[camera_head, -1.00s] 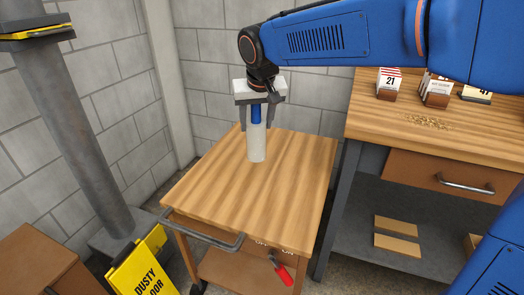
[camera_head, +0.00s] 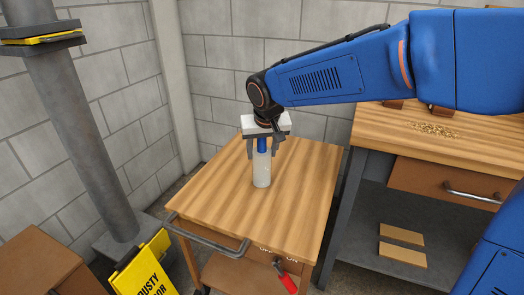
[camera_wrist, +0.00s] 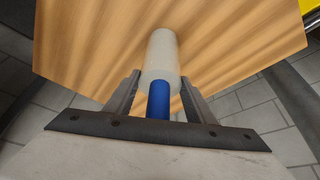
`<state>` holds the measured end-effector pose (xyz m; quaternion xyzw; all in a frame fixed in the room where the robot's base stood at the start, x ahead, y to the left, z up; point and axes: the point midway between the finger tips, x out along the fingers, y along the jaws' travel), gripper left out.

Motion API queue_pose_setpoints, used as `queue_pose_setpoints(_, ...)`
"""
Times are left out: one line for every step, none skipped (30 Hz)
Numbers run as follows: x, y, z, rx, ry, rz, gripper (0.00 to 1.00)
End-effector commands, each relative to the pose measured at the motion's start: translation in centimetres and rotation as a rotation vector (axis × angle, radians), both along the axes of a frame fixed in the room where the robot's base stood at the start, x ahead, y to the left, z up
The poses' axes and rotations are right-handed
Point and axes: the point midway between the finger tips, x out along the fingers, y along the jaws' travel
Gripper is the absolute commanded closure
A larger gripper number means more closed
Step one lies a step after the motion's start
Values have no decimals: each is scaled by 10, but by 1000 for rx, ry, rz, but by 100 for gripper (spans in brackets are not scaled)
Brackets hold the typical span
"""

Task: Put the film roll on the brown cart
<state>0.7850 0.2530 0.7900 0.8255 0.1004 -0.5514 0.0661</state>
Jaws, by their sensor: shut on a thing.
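The film roll (camera_head: 262,170) is a whitish cylinder with a blue core at its top, held upright. My gripper (camera_head: 262,149) is shut on it near the blue upper part. The wrist view also shows the film roll (camera_wrist: 162,62) between the two fingers of my gripper (camera_wrist: 160,82). The brown cart (camera_head: 220,205) has a wooden top, and the roll is over the middle of that top. The roll's lower end looks at or close to the cart top; I cannot tell whether it touches.
The rest of the cart top is bare. A metal handle (camera_head: 205,233) runs along its front edge, and a red-handled tool (camera_head: 287,278) hangs there. A workbench (camera_head: 450,150) stands to the right. A grey post (camera_head: 75,130) and a yellow floor sign (camera_head: 145,268) are at left.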

Motion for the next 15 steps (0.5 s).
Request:
queue_pose_setpoints(0,0,-1,0,0,0,100)
queue_pose_setpoints(0,0,-2,0,1,0,48)
queue_pose_setpoints(0,0,-2,0,1,0,39)
queue_pose_setpoints(0,0,-2,0,1,0,32)
queue_pose_setpoints(0,0,-2,0,1,0,32)
queue_pose_setpoints(0,0,-2,0,1,0,32)
queue_pose_setpoints(0,0,-2,0,1,0,32)
queue_pose_setpoints(0,0,-2,0,1,0,32)
queue_pose_setpoints(0,0,-1,0,1,0,32)
queue_pose_setpoints(0,0,-1,0,1,0,32)
queue_pose_setpoints(0,0,-1,0,1,0,32)
queue_pose_setpoints(0,0,-1,0,1,0,32)
queue_pose_setpoints(0,0,-1,0,0,0,32)
queue_pose_setpoints(0,0,0,0,0,0,32)
queue_pose_setpoints(0,0,2,0,0,0,32)
